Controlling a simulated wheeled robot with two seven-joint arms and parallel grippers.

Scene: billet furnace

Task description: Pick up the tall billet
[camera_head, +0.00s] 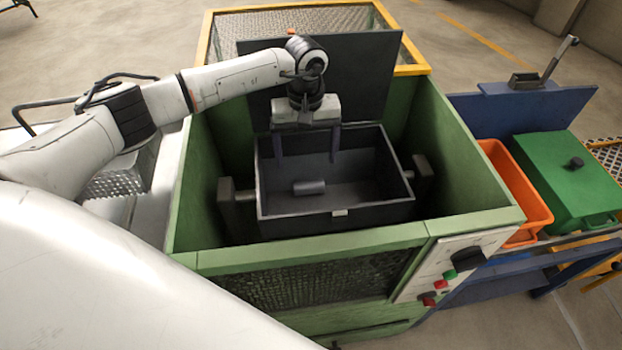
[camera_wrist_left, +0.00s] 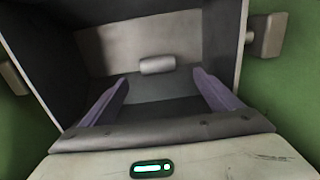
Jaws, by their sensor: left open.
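A small grey cylindrical billet (camera_head: 309,187) lies on its side on the floor of a dark open-topped box (camera_head: 335,218). In the left wrist view the billet (camera_wrist_left: 157,65) shows beyond my fingers, near the middle of the box. No upright billet shows. My left gripper (camera_head: 307,160) points down over the back part of the box, its two fingers apart and empty. In the left wrist view the left gripper's fingers (camera_wrist_left: 160,80) spread on both sides of the billet's line, apart from it. My right gripper is not in view.
The box hangs between side supports inside a green machine housing (camera_head: 480,218) with high walls. A dark raised panel (camera_head: 350,80) stands behind my gripper. A control panel (camera_head: 450,265) is at the front right. An orange bin (camera_head: 520,185) and a green lidded box (camera_head: 570,185) stand right.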

